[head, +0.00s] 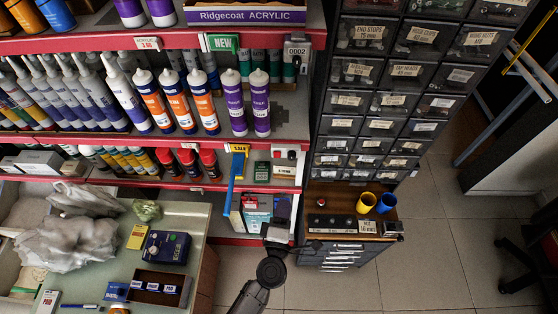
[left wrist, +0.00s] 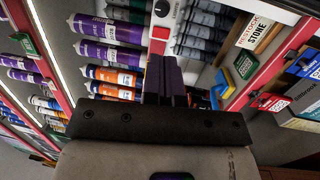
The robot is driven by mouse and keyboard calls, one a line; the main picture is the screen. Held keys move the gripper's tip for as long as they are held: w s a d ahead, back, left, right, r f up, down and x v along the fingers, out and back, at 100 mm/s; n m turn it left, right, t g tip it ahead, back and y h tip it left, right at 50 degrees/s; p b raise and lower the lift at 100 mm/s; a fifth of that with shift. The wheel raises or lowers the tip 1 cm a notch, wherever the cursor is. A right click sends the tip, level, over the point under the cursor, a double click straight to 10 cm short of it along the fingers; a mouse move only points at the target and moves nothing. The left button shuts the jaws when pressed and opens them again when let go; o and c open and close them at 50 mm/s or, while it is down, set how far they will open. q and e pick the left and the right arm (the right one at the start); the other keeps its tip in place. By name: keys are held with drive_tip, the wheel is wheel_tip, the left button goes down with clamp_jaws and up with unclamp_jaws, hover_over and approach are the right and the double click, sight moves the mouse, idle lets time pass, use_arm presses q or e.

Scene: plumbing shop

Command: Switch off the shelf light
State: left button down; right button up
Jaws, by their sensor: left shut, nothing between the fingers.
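A thin bright strip (left wrist: 46,45) runs along a shelf edge in the left wrist view and looks like the shelf light. A small pale box with a dark round part (left wrist: 162,9) shows at the top of that view, just past my fingertips. I cannot tell whether it is the light's switch. My left gripper (left wrist: 167,62) is shut and empty, its dark fingers pointing at the shelves. In the head view my left gripper (head: 279,234) is in front of the lowest shelf; its fingertips are hard to make out there.
Shelves with red edges (head: 160,184) hold many tubes (head: 235,103) and small boxes. A drawer cabinet (head: 372,95) stands to the right, with yellow and blue cups (head: 366,202) on its ledge. A glass-topped counter (head: 190,215) lies at left.

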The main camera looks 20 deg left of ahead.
use_arm(q)
drive_tip(key=shift+s+a+n+g+y, duration=0.15)
drive_tip(key=shift+a+n+y, duration=0.3)
drive_tip(key=shift+a+y, duration=0.15)
drive_tip(key=shift+s+a+n+g+y, duration=0.15)
drive_tip(key=shift+a+n+y, duration=0.35)
drive_tip(key=shift+y, duration=0.2)
use_arm(e)
drive_tip(key=shift+d, duration=0.1)
use_arm(q)
drive_tip(key=p, duration=0.1)
approach(277, 154)
drive_tip(key=x, duration=0.7)
drive_tip(key=shift+w, duration=0.25)
use_arm(e)
drive_tip(key=shift+r, duration=0.5)
